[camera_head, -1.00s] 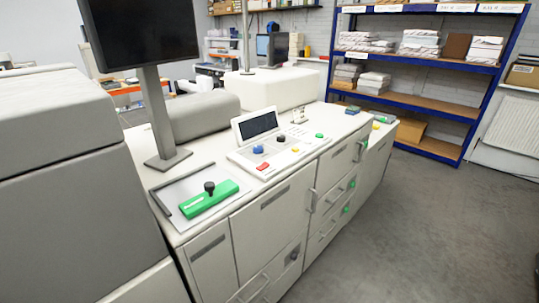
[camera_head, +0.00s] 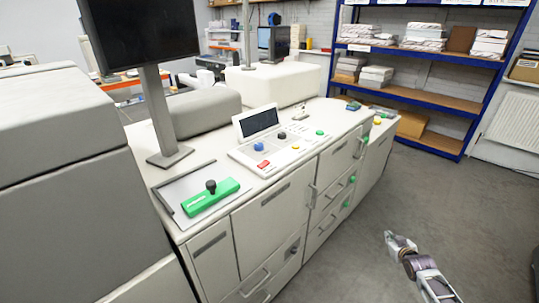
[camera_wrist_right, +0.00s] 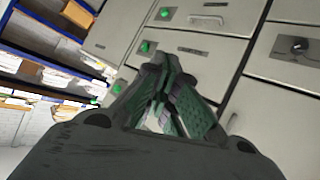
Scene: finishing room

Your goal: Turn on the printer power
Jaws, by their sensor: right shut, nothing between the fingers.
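The printer (camera_head: 285,202) is a long off-white cabinet in the middle of the head view. A black rotary knob (camera_head: 294,249) sits on its front; the knob also shows at the right of the right wrist view (camera_wrist_right: 299,46). Several green buttons (camera_head: 352,180) are on the front further along, also seen in the wrist view (camera_wrist_right: 165,13). A control panel (camera_head: 270,150) with a dark screen and coloured buttons is on top. My right gripper (camera_head: 389,237) is shut and empty, in front of the cabinet and apart from it. My left gripper is not in view.
A green block with a black knob (camera_head: 210,199) lies on the printer top. A monitor on a stand (camera_head: 138,35) rises behind it. A blue shelf rack (camera_head: 420,90) with paper stacks stands at the back right. The grey floor before the cabinet is clear.

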